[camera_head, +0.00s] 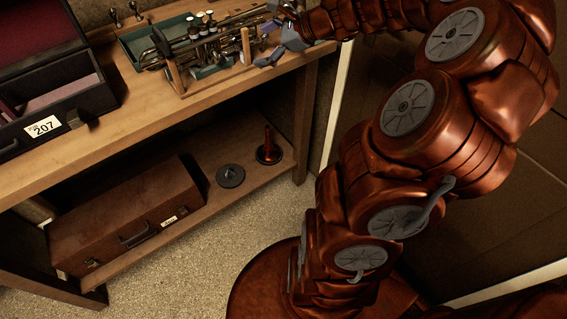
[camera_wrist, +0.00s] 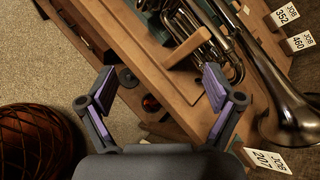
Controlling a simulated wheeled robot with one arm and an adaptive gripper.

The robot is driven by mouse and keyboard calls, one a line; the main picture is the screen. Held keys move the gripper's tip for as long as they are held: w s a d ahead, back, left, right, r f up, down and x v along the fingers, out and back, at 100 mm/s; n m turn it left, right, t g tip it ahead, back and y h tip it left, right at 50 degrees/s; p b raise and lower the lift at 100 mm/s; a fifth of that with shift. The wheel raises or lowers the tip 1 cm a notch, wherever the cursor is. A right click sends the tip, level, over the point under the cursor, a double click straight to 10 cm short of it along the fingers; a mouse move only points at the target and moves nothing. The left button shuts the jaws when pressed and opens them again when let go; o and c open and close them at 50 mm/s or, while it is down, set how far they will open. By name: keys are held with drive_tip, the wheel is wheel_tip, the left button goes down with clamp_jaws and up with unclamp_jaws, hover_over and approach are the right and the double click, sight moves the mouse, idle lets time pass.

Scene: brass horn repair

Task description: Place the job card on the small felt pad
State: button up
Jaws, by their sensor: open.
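A white card reading JOB 207 (camera_wrist: 267,161) shows at the lower right of the wrist view, right of my gripper. In the head view, a white card reading 207 (camera_head: 42,127) is at the front of the open dark case. I cannot tell if these are the same card. My gripper (camera_wrist: 158,80) is open and empty, its fingers spread with purple pads; in the head view it is at the top, by the bench's right end. A small green patch (camera_head: 207,71) shows beneath the brass horn (camera_head: 215,48); I cannot tell if it is the felt pad.
The horn rests in a wooden stand (camera_head: 178,78) on the bench (camera_head: 130,113), beside a green-lined tray (camera_head: 138,45). Other cards read JOB 352 (camera_wrist: 285,15) and JOB 460 (camera_wrist: 299,42). A brown case (camera_head: 130,215), a dark disc (camera_head: 230,176) and a red item (camera_head: 268,149) are on the lower shelf.

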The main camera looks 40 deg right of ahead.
drive_tip(key=s+a+f+n+g, duration=0.25)
drive_tip(key=s+a+n, duration=0.35)
drive_tip(key=a, duration=0.4)
drive_tip(key=s+a+f+n+g, duration=0.1)
drive_tip(key=s+a+n+g, duration=0.4)
drive_tip(key=a, duration=0.5)
drive_tip(key=s+f+n+g+h, duration=0.2)
drive_tip(key=s+n, duration=0.4)
drive_tip(key=s, duration=0.5)
drive_tip(key=s+f+n+g+h, duration=0.2)
drive_tip(key=s+n, duration=0.5)
drive_tip(key=s, duration=0.4)
drive_tip(key=shift+d+h, duration=0.4)
drive_tip(key=shift+h, duration=0.4)
wheel_tip(320, 180, up, 6)
drive_tip(key=p, duration=0.6)
